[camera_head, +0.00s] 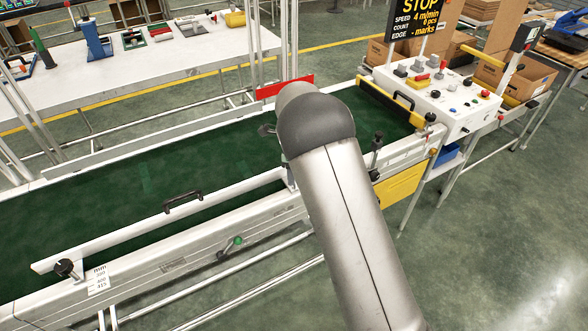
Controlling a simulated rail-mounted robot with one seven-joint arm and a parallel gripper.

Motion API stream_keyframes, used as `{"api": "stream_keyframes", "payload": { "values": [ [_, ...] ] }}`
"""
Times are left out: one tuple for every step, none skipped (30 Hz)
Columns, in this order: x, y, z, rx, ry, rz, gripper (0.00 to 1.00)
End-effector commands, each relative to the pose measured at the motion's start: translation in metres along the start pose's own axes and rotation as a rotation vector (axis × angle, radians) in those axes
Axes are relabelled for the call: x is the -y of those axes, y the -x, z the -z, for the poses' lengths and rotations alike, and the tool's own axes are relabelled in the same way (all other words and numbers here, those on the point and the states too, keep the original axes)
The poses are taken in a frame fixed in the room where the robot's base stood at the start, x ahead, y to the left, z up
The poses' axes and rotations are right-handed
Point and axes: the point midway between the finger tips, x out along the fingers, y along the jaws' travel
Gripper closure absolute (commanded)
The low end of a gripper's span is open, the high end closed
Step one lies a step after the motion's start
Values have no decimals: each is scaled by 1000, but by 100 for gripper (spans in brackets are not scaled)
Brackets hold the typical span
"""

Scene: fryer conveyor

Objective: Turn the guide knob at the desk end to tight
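The conveyor with a green belt (215,150) runs from the left up to the control desk (455,100) at right. A black guide knob (377,142) stands on the near side rail at the desk end, just right of my arm. Another black guide knob (65,268) is at the near left, above a white scale label (98,279). How tight either knob is cannot be told. My arm rises from the bottom and crosses the near rail and part of the belt.
A low guide rail with a black handle (183,203) runs along the belt's near edge. A small green-tipped lever (238,241) is on the near side frame. A black sign reading STOP (415,22) stands behind the desk. A white worktable (150,65) is at the back left.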

Motion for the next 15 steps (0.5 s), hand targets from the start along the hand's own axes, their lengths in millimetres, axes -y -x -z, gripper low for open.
{"api": "stream_keyframes", "payload": {
  "values": [
    [0,0,0,0,0,0,42],
    [0,0,0,0,0,0,42],
    [0,0,0,0,0,-1,42],
    [0,0,0,0,0,-1,42],
    [0,0,0,0,0,-1,42],
    [0,0,0,0,0,0,42],
    [0,2,0,0,0,0,42],
    [0,4,0,0,0,1,42],
    [0,7,0,1,0,2,42],
    [1,11,0,2,0,3,42],
    [1,15,0,2,0,3,42],
    [1,21,0,2,0,3,42],
    [1,27,0,3,-1,4,42],
    [1,34,0,3,-1,4,42],
    [1,43,0,2,0,5,42]
  ]
}}
